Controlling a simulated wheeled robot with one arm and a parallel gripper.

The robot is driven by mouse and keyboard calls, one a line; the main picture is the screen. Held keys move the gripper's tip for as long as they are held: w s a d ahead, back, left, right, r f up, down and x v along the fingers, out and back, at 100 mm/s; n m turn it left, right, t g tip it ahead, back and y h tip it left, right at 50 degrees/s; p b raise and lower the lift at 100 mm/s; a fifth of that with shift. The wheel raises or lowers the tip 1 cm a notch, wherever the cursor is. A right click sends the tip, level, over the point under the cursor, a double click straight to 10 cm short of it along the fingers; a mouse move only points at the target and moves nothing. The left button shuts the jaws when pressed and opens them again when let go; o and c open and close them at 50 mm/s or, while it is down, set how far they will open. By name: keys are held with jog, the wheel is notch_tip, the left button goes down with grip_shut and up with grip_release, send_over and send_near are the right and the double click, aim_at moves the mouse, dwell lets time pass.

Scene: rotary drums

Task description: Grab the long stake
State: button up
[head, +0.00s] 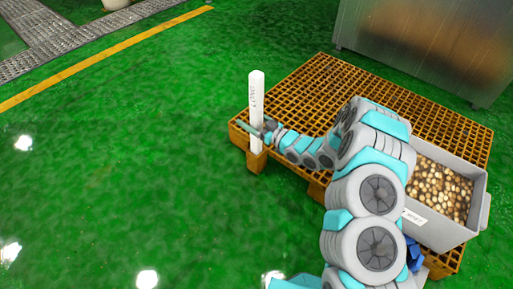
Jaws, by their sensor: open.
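The long stake (256,98) is a white upright post with faint dark lettering on its side. It stands in an orange-brown block (257,160) at the left corner of the orange grated pallet (323,80). My gripper (258,130) is at the stake's middle height, reaching in from the right. Its jaws are open, and one finger shows on the stake's left. Whether the fingers touch the stake is too small to tell. My arm hides part of the pallet.
A grey bin (477,210) full of small brown round items stands on the pallet at the right, close to my arm. A metal cabinet (425,45) stands behind the pallet. Green floor (120,170) is clear at the left, with a yellow line (95,60) beyond.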

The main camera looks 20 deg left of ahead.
grip_shut()
dwell(0.7)
dwell(0.7)
